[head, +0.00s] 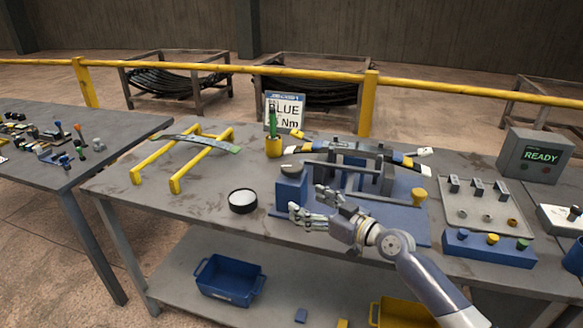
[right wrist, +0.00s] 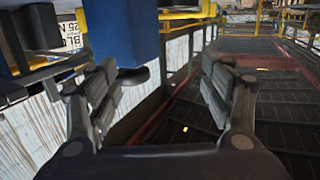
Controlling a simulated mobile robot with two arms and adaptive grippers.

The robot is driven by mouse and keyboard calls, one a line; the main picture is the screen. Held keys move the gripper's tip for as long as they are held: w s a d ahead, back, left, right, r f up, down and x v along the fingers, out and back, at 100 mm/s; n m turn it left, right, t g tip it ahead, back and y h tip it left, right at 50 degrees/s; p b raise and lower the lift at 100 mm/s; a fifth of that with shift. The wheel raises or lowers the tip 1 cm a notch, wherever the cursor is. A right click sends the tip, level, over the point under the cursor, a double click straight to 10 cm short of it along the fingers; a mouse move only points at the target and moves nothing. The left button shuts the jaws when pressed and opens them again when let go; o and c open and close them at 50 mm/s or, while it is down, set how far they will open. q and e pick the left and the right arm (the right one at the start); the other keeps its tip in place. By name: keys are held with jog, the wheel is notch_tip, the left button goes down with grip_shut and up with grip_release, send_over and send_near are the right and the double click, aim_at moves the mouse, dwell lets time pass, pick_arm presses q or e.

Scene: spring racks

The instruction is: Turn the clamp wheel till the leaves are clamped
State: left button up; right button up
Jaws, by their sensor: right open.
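The clamp fixture stands mid-table on a blue base plate (head: 405,225), with grey uprights and a blue block (head: 291,190) at its left. A grey round part (head: 291,169) on top of that block looks like the clamp wheel. My right gripper (head: 310,205) is open and empty, just right of and in front of the blue block. In the right wrist view a blue body (right wrist: 115,32) with a dark rounded end shows beyond the open fingers (right wrist: 165,92). My left gripper is out of view.
A yellow stand (head: 178,183) with a leaf is at left, and a dark-sided round dish (head: 243,201) lies nearer. A parts tray (head: 485,225), a blue button box (head: 488,250) and a READY display (head: 537,157) fill the right.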

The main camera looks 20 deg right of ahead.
aim_at(293, 166)
jog(key=w+d+r+m+t, duration=0.1)
jog(key=w+d+r+t, duration=0.1)
jog(key=w+d+r, duration=0.15)
jog(key=shift+h, duration=0.3)
jog(key=p+x, duration=0.1)
jog(key=x, duration=0.9)
jog(key=shift+a, duration=0.15)
jog(key=shift+s, duration=0.1)
jog(key=c, duration=1.1)
